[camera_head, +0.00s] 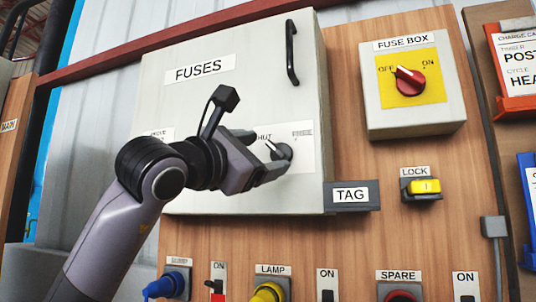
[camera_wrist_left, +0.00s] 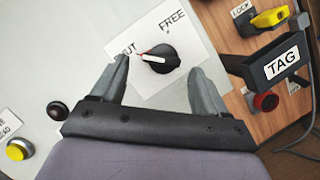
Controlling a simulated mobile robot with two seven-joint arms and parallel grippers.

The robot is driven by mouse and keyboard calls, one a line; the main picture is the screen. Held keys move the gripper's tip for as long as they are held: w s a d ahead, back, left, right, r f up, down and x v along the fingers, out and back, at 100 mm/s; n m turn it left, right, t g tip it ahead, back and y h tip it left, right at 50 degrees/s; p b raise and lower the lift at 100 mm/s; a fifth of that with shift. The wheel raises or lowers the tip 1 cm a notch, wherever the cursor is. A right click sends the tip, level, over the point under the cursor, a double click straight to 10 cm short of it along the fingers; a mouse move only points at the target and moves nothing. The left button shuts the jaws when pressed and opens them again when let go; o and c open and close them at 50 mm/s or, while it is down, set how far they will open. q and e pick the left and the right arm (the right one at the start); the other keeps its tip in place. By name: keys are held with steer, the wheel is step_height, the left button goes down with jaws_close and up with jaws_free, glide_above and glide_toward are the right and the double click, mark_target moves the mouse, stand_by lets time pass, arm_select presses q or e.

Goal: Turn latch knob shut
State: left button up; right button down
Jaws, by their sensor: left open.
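The latch knob (camera_head: 284,151) is a dark round knob with a pale pointer on the lower right of the grey FUSES box door (camera_head: 225,110). In the left wrist view the knob (camera_wrist_left: 163,62) shows between SHUT and FREE labels, its pointer turned left toward SHUT. My left gripper (camera_head: 268,158) is open in front of the door, fingers pointing at the knob. In the left wrist view the gripper (camera_wrist_left: 158,75) has one finger to each side of the knob, with visible gaps. The SHUT label is partly hidden by a finger. My right gripper is not in view.
A black door handle (camera_head: 291,52) stands out above the knob. A TAG plate (camera_head: 351,196), a yellow LOCK switch (camera_head: 424,187) and the fuse box (camera_head: 412,85) with a red knob are to the right. LAMP and SPARE plugs and switches line the bottom.

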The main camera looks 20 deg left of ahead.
arm_select(q)
steer(key=v, duration=0.4)
steer(key=shift+s, duration=0.1)
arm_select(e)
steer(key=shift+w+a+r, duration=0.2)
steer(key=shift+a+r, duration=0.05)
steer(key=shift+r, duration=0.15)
